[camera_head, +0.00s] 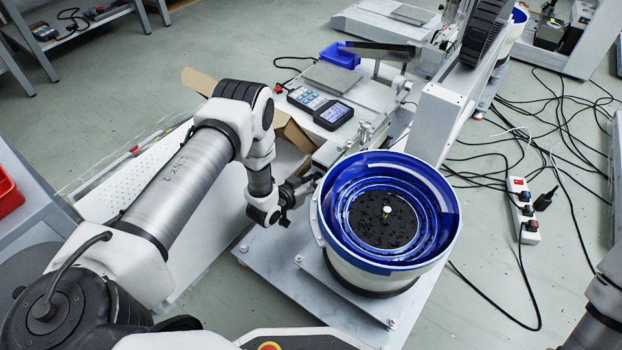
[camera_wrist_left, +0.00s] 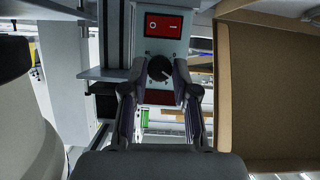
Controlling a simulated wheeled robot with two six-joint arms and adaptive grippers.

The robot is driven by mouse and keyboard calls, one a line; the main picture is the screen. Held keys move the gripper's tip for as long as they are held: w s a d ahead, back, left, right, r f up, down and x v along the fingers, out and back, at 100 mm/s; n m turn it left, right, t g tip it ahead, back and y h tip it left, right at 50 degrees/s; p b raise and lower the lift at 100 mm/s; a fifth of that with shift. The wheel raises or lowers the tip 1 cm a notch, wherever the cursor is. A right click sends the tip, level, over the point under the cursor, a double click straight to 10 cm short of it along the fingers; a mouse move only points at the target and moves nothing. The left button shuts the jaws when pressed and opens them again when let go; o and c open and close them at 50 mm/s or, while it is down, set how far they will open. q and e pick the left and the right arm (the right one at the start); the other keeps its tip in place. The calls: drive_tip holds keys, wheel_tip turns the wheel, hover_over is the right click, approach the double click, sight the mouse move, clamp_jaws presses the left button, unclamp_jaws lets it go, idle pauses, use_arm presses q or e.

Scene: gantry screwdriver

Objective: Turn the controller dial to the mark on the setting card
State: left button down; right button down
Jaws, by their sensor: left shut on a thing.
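In the left wrist view the black round controller dial (camera_wrist_left: 160,68) sits on a pale controller face (camera_wrist_left: 165,46), below a red rocker switch (camera_wrist_left: 164,25). A short light pointer line shows on the dial, toward its lower right. My left gripper (camera_wrist_left: 157,76) has one finger on each side of the dial and is shut on it. In the head view my left gripper (camera_head: 290,192) is beside the blue feeder bowl (camera_head: 446,210); the dial is hidden there. I cannot make out the setting card in either view. My right gripper is out of view.
A cardboard box (camera_wrist_left: 268,90) stands close on the right in the left wrist view. In the head view a keypad unit with a lit screen (camera_head: 333,114) lies behind the gripper. A power strip (camera_head: 524,210) and loose cables lie on the floor at right.

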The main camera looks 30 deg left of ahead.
use_arm(q)
drive_tip(key=shift+d+r+m+y+p, duration=0.15)
drive_tip(key=shift+m+y+p, duration=0.45)
drive_tip(key=shift+m+p, duration=0.35)
drive_tip(key=shift+m+y+p, duration=0.4)
drive_tip(key=shift+m+p, duration=0.1)
drive_tip(key=shift+m, duration=0.05)
drive_tip(key=shift+d+m+t+y+p, duration=0.1)
drive_tip(key=shift+m+t+y+p, duration=0.25)
drive_tip(key=shift+m+y, duration=0.2)
drive_tip(key=shift+d+f+m+y+p, duration=0.1)
drive_tip(key=shift+f+m+y+p, duration=0.3)
drive_tip(key=shift+m, duration=0.55)
drive_tip(key=m+t+y, duration=0.1)
drive_tip(key=m, duration=0.1)
drive_tip(key=shift+s+m+y, duration=0.1)
drive_tip(key=shift+m+y, duration=0.15)
drive_tip(key=shift+m, duration=0.15)
drive_tip(key=shift+f+m+t+y+b, duration=0.15)
drive_tip(key=shift+m+t+y+b, duration=0.55)
drive_tip(key=shift+m, duration=1.1)
drive_tip(key=c, duration=0.9)
unclamp_jaws()
